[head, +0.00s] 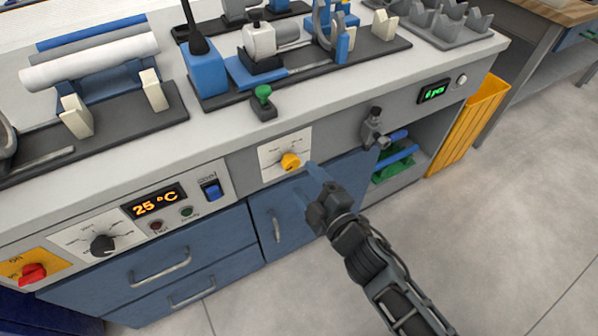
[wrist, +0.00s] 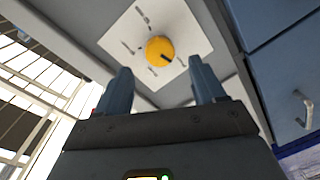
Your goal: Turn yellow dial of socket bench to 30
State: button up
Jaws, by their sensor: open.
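The yellow dial (head: 291,161) sits on a white scale plate (head: 270,152) on the front panel of the socket bench. In the wrist view the yellow dial (wrist: 160,50) shows a dark pointer mark toward its lower right, and the plate's scale labels are too small to read. My gripper (head: 308,180) is just right of and below the dial in the head view. In the wrist view my gripper (wrist: 163,82) is open and empty, its two blue-grey fingers apart, with the dial beyond the gap between them. I see no contact with the dial.
Left on the panel are a 25 °C display (head: 154,202), a black knob (head: 102,244) and a red switch (head: 33,272). A grey valve-like fitting (head: 375,128) projects right of the dial. Blue drawers and a cabinet door with handles (head: 277,230) lie below. The floor at right is clear.

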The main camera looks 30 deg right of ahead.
jog(key=shift+s+r, duration=0.1)
jog(key=shift+s, duration=1.05)
jog(key=shift+s, duration=0.1)
jog(key=s+r+m+g+p, duration=0.1)
jog(key=s+r+m+p, duration=0.35)
jog(key=s, duration=1.25)
jog(key=s+r+m+g+p, duration=0.1)
jog(key=s+r+m+p, duration=0.1)
jog(key=s+r+m, duration=0.6)
jog(key=s+r, duration=0.7)
jog(key=r, duration=0.2)
jog(key=shift+s+h, duration=0.2)
jog(key=shift+h, duration=0.1)
jog(key=shift+f, duration=0.1)
jog(key=shift+c, duration=0.4)
